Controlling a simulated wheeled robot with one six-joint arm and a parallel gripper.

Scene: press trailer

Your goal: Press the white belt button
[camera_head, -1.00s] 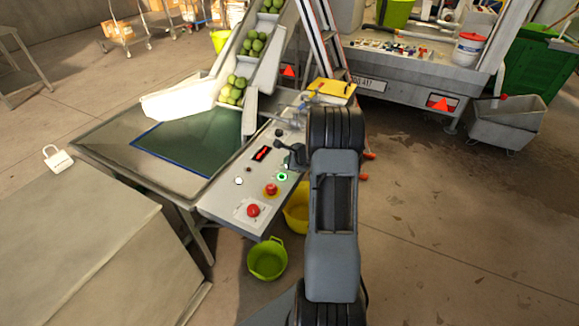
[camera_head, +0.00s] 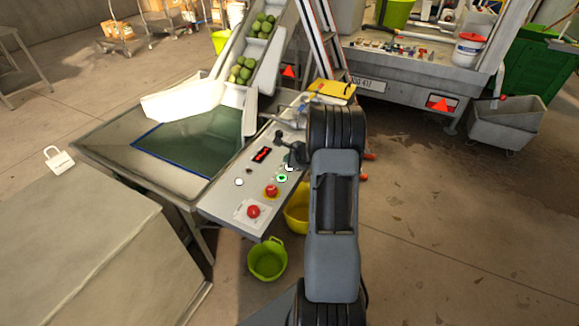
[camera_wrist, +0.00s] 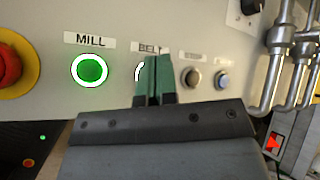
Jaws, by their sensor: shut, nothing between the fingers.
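The white belt button (camera_wrist: 139,72) shows in the wrist view under the label "BELT" (camera_wrist: 150,48). Only the left part of its white ring is visible. The green fingers of my gripper (camera_wrist: 154,60) are together, in front of the button, and hide the rest of it. I cannot tell whether the fingertips touch it. In the head view my gripper (camera_head: 290,158) is over the control panel (camera_head: 230,195), partly hidden by my arm. The belt button cannot be made out clearly there.
The green-lit mill button (camera_wrist: 90,70) is left of the fingers. A red emergency button (camera_wrist: 8,68) is farther left. A dark button (camera_wrist: 191,77) and a bluish one (camera_wrist: 222,80) are to the right. Metal pipes (camera_wrist: 285,70) stand at the far right.

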